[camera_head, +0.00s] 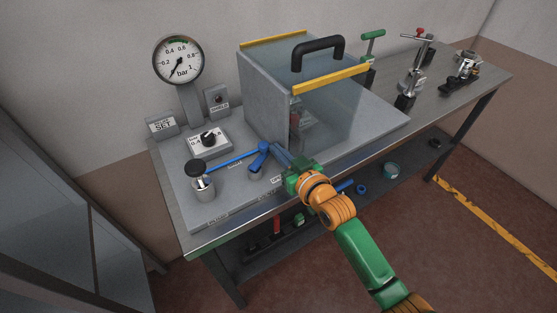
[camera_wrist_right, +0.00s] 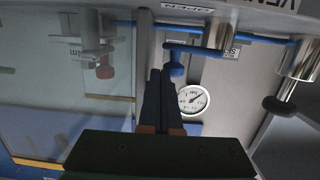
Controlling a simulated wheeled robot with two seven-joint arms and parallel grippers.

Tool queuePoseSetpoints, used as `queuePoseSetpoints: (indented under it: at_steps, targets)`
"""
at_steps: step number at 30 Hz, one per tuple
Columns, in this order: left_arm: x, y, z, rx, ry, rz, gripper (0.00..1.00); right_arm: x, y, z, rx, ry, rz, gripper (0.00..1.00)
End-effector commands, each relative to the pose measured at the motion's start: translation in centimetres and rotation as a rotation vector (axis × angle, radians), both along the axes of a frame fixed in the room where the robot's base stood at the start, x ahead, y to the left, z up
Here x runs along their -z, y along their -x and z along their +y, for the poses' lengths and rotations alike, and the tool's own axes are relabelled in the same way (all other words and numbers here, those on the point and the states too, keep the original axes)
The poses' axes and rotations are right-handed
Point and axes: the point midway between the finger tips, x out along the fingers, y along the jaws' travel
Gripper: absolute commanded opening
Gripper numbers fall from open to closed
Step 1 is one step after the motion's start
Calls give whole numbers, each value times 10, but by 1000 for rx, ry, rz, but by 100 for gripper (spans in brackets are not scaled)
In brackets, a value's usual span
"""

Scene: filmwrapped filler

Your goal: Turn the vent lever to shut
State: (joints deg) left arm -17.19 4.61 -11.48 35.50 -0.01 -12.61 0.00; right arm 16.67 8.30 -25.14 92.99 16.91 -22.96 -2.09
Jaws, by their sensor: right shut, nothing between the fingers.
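The blue vent lever (camera_head: 258,160) is on the grey panel in front of the clear-fronted chamber. In the right wrist view the lever (camera_wrist_right: 192,50) reaches out sideways from a silver post (camera_wrist_right: 221,28), with a rounded blue end. An OPEN label (camera_wrist_right: 195,8) and a partly hidden SHUT label (camera_wrist_right: 232,49) lie near it. My right gripper (camera_head: 279,150) is shut and empty, just right of the lever and close to the chamber's front corner. In the wrist view its fingertips (camera_wrist_right: 161,74) are beside the lever's rounded end; contact is unclear. My left gripper is not in view.
The chamber (camera_head: 265,95) with a black handle (camera_head: 318,50) stands close behind my right gripper. A black-knobbed valve (camera_head: 201,178), a dial box (camera_head: 209,140) and a pressure gauge (camera_head: 178,61) are to the left. Metal fittings (camera_head: 413,75) stand on the bench at right.

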Motion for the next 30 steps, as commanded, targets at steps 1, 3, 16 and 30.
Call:
queuePoseSetpoints:
  at_steps: [1, 3, 16, 30]
  targets:
    - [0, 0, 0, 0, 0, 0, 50, 0, 0, 0, 0, 0, 0, 0]
    - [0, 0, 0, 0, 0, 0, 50, 0, -1, 0, 0, 0, 0, 0]
    - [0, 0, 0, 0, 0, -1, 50, 0, 0, 0, 0, 0, 1, 0]
    - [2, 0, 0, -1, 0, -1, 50, -9, 58, -30, 0, 1, 0, 0]
